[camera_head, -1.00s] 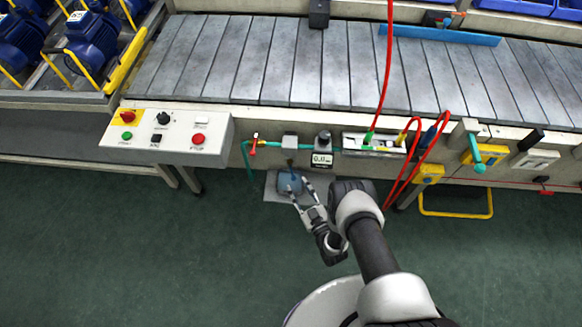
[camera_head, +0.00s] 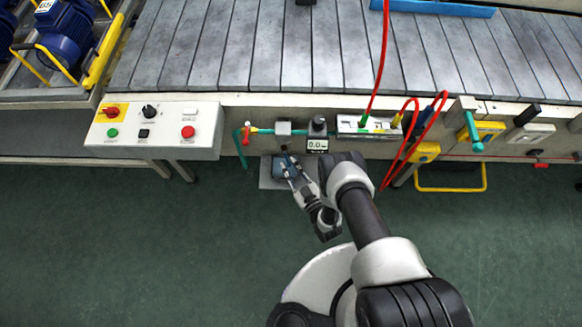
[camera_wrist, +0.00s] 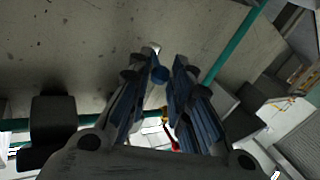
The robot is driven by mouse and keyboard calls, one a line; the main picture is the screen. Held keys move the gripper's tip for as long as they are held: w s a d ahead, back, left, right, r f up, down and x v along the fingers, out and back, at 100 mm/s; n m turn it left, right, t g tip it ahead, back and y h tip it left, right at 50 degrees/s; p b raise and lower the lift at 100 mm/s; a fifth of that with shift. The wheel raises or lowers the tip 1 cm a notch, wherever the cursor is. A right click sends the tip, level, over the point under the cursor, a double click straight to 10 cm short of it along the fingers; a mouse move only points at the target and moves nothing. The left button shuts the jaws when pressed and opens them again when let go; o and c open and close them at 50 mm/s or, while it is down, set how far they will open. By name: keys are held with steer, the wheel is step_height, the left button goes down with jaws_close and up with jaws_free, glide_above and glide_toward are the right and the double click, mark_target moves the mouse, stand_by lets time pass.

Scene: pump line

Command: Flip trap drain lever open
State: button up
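My gripper (camera_head: 287,163) is under the front edge of the line, reaching up to the blue trap bowl (camera_head: 279,170) below a small grey box (camera_head: 283,128). In the wrist view, my fingers (camera_wrist: 167,62) are partly closed with a gap between their tips. A small round blue part (camera_wrist: 159,75) shows between them; I cannot tell whether they touch it. I cannot make out the drain lever clearly; my fingers may hide it. A red-handled valve (camera_head: 245,134) sits on the green pipe to the left, and its red handle shows in the wrist view (camera_wrist: 170,135).
A gauge reading 0.0 (camera_head: 317,145) hangs close to the right of my fingers. A control box (camera_head: 155,130) with buttons is at left. Red hoses (camera_head: 382,50) hang at right. A grey plate (camera_head: 268,181) lies below the trap. The floor in front is clear.

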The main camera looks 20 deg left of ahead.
jaws_close()
steer(key=shift+w, duration=0.1)
steer(key=shift+w+d+r+n+g+y, duration=0.1)
steer(key=shift+w+d+n+g+y, duration=0.3)
steer(key=shift+n+g+y, duration=0.65)
steer(key=shift+w+d+f+n+g+y, duration=0.1)
steer(key=shift+w+d+n+g+y, duration=0.5)
steer(key=shift+g, duration=0.75)
steer(key=shift+w+d+r+n+g+y, duration=0.1)
steer(key=shift+w+n+g+y, duration=0.35)
steer(key=shift+n+g, duration=0.7)
steer(key=shift+s, duration=0.1)
steer(key=o, duration=0.5)
jaws_free()
steer(key=shift+s, duration=0.1)
steer(key=shift+o, duration=0.2)
